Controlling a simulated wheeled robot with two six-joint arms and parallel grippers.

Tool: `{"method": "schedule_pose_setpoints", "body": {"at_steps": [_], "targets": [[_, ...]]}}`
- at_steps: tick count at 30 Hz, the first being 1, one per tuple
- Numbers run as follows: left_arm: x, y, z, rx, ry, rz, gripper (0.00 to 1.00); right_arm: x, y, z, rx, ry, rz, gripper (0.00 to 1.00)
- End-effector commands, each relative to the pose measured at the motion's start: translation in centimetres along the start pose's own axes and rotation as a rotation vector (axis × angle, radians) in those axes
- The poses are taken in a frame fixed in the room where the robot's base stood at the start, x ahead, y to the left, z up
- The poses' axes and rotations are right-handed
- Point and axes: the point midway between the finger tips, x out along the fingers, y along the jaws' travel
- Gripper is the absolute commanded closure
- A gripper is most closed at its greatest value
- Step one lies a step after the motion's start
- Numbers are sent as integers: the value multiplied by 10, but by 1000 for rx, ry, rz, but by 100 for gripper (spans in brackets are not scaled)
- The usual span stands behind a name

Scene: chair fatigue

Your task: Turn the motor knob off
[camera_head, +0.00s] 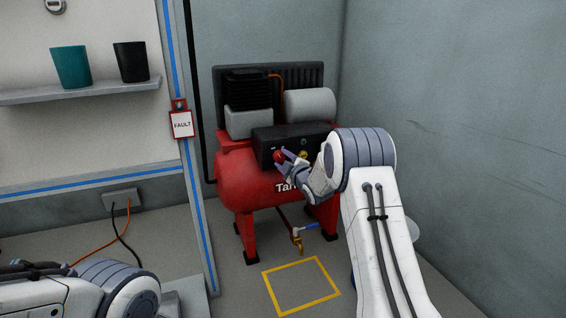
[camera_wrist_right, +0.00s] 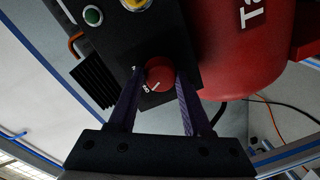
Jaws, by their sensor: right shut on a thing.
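The red motor knob (camera_wrist_right: 160,74) sits on the black control box (camera_head: 262,146) of the red compressor (camera_head: 240,185). A white pointer line shows on the knob's face in the right wrist view. My right gripper (camera_head: 281,157) reaches the box from the right. Its two fingers lie on either side of the knob in the right wrist view (camera_wrist_right: 158,82), shut on it. My left arm shows at the lower left of the head view, but its gripper is out of frame.
A green button (camera_wrist_right: 93,15) and a yellow knob (camera_wrist_right: 135,3) are on the same box, near the fingers. A red FAULT tag (camera_head: 181,124) hangs on the post at the left. A blue-handled valve (camera_head: 305,229) is below the tank. A yellow square (camera_head: 301,286) marks clear floor.

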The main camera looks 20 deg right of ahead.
Motion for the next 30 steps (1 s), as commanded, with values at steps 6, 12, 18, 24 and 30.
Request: {"method": "schedule_pose_setpoints", "body": {"at_steps": [6, 12, 18, 24, 30], "targets": [[2, 0, 0, 0, 0, 0, 50, 0, -1, 0, -51, -5, -3, 100], [3, 0, 0, 0, 0, 0, 50, 0, -1, 0, -63, -7, -4, 100], [3, 0, 0, 0, 0, 0, 50, 0, -1, 0, -63, -7, -4, 100], [3, 0, 0, 0, 0, 0, 50, 0, -1, 0, -62, -6, -3, 21], [2, 0, 0, 0, 0, 0, 50, 0, 0, 0, -61, -6, -2, 21]]}}
